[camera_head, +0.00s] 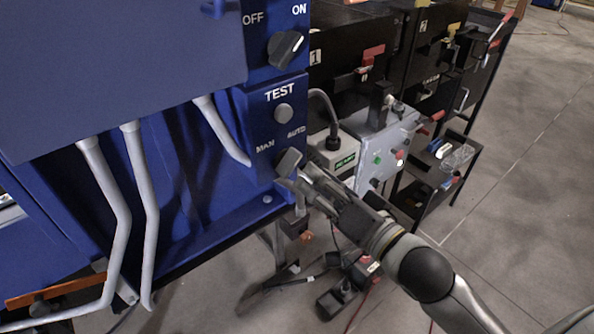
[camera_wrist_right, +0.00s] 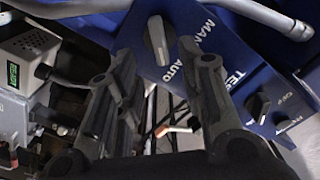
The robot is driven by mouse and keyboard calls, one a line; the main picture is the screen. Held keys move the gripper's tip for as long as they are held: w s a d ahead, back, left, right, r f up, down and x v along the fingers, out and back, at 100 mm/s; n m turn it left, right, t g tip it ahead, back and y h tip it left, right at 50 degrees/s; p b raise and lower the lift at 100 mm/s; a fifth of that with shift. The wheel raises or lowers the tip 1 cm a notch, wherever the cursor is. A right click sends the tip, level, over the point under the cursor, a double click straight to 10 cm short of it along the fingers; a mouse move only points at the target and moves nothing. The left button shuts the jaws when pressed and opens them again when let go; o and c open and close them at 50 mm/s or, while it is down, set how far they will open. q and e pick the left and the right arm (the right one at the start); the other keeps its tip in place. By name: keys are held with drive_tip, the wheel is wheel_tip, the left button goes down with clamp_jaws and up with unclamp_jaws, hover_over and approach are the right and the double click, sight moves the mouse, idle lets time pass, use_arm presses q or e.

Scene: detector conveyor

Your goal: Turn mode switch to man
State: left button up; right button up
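The mode switch (camera_head: 288,162) is a grey knob on the blue panel (camera_head: 262,131), below the MAN and AUTO labels. It also shows in the right wrist view (camera_wrist_right: 157,40), its long grip running nearly up and down the picture. My right gripper (camera_head: 300,177) is right at the knob, coming from the lower right. In the right wrist view its two fingers (camera_wrist_right: 166,62) are spread apart, with the knob in the gap near their tips. I see no clear contact. My left gripper is not in view.
Above the switch are the TEST button (camera_head: 283,113) and the OFF/ON knob (camera_head: 286,48). A grey box with a green display (camera_head: 345,161) and a control box with buttons (camera_head: 385,150) stand close on the right. Grey pipes (camera_head: 143,205) run down the left. Open floor lies right.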

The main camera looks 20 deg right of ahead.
sight(295, 165)
drive_tip(key=shift+w+a+f, duration=0.1)
drive_tip(key=shift+w+a, duration=0.05)
drive_tip(key=shift+w, duration=0.25)
drive_tip(key=b+x, duration=0.2)
drive_tip(key=b, duration=0.3)
drive_tip(key=shift+w+a+b, duration=0.15)
drive_tip(key=shift+w+b, duration=0.2)
drive_tip(key=shift+p+x, duration=0.5)
drive_tip(key=shift+x, duration=0.45)
drive_tip(key=shift+w+a, duration=0.15)
drive_tip(key=shift+w, duration=0.25)
clamp_jaws()
